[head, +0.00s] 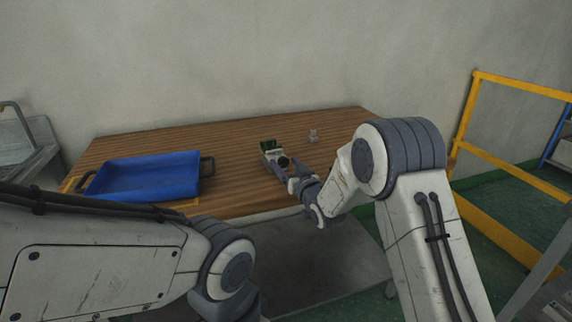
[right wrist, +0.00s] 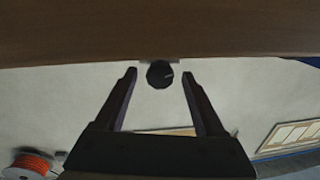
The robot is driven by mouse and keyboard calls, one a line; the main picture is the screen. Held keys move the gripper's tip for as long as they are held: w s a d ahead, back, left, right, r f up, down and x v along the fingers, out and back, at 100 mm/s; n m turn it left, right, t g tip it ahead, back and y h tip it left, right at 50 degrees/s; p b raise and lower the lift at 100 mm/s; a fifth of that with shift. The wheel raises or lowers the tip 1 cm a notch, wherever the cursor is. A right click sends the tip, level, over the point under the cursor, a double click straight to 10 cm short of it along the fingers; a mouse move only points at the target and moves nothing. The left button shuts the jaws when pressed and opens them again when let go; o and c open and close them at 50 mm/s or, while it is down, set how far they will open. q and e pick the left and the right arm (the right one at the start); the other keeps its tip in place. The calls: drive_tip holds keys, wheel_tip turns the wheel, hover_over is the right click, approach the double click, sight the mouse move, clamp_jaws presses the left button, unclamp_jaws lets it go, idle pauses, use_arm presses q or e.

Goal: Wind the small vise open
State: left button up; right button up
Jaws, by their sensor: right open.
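The small vise (head: 270,147) stands on the wooden table, right of its middle, with green parts at its far end. A dark round knob (head: 284,161) is at its near end. My right gripper (head: 284,172) is at the vise's near end, partly overlapping it in the head view. In the right wrist view the gripper (right wrist: 160,85) is open, with the dark round knob (right wrist: 159,75) between its fingertips and a visible gap on both sides. My left arm shows at the lower left of the head view, but its gripper is out of sight.
A blue tray (head: 150,190) with dark handles lies on the left of the wooden table (head: 235,200). A small grey object (head: 312,136) stands right of the vise. A yellow railing (head: 515,85) is at the right. The right wrist view shows an orange spool (right wrist: 33,162).

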drive_tip(key=shift+w+a, duration=0.1)
clamp_jaws()
drive_tip(key=n+b, duration=0.2)
drive_tip(key=b, duration=0.1)
drive_tip(key=shift+f+n, duration=0.2)
drive_tip(key=shift+n, duration=0.2)
drive_tip(key=n+b, duration=1.1)
drive_tip(key=b, duration=0.1)
drive_tip(key=shift+a+f+n, duration=0.1)
drive_tip(key=shift+f+n, duration=0.05)
drive_tip(key=shift+n, duration=0.25)
drive_tip(key=n+b, duration=1)
drive_tip(key=b, duration=0.2)
drive_tip(key=shift+n, duration=0.4)
drive_tip(key=shift+n+b, duration=1.65)
drive_tip(key=shift+n, duration=0.45)
